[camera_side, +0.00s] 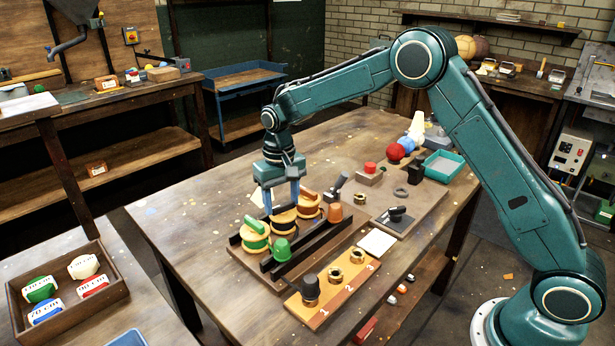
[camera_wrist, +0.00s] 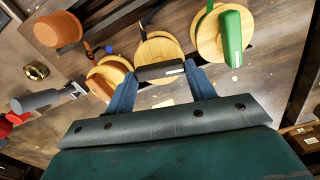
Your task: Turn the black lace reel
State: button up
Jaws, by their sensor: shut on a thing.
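The black lace reel (camera_side: 284,224) is the middle of three wooden reels in a dark rack (camera_side: 315,237). In the wrist view its wooden discs (camera_wrist: 160,47) lie under a black bar handle (camera_wrist: 160,71). My gripper (camera_side: 281,205) points down onto it. In the wrist view the blue fingers of my gripper (camera_wrist: 160,74) are at the two ends of the black handle, shut on it. The green-handled reel (camera_side: 256,236) is left of it in the side view, the brown-handled reel (camera_side: 308,205) right. The fingers partly hide the black reel in the side view.
A green knob (camera_side: 282,250) and an orange knob (camera_side: 334,214) stand at the rack's front rail. A numbered board (camera_side: 332,290) with a black knob and brass nuts lies nearer. The table's left end is mostly clear.

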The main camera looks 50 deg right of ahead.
aim_at(283, 204)
jog(key=shift+m, duration=0.5)
jog(key=o, duration=1)
jog(key=shift+r, duration=0.15)
notch_tip(283, 204, up, 14)
jog(key=shift+f, duration=0.2)
jog(key=shift+r, duration=0.1)
